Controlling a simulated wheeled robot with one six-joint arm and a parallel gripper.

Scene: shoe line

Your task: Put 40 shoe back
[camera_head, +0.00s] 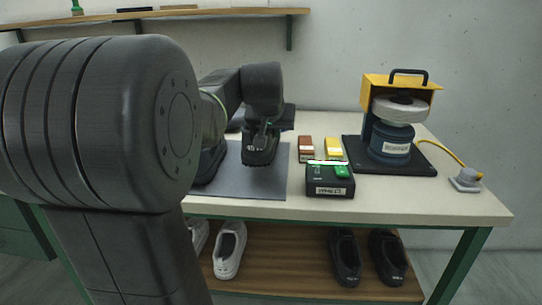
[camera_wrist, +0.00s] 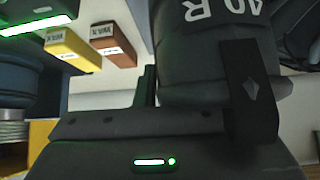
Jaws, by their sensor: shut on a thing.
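A black shoe (camera_head: 259,156) hangs from my gripper (camera_head: 265,130) over the grey mat on the table. Whether it touches the mat is hard to tell. In the wrist view the shoe (camera_wrist: 195,50) is close up, with "40 R" printed in white on its dark surface. My gripper (camera_wrist: 200,95) is shut on its edge, with one dark finger across it. Another dark shoe (camera_head: 209,164) stands at the mat's left, partly hidden by my arm.
A black labelled box (camera_head: 330,180), brown (camera_head: 306,149) and yellow (camera_head: 334,148) boxes and a yellow-topped machine (camera_head: 390,130) stand right of the mat (camera_head: 245,183). White shoes (camera_head: 230,250) and black shoes (camera_head: 345,257) sit on the lower shelf (camera_head: 285,265). The table's front right is clear.

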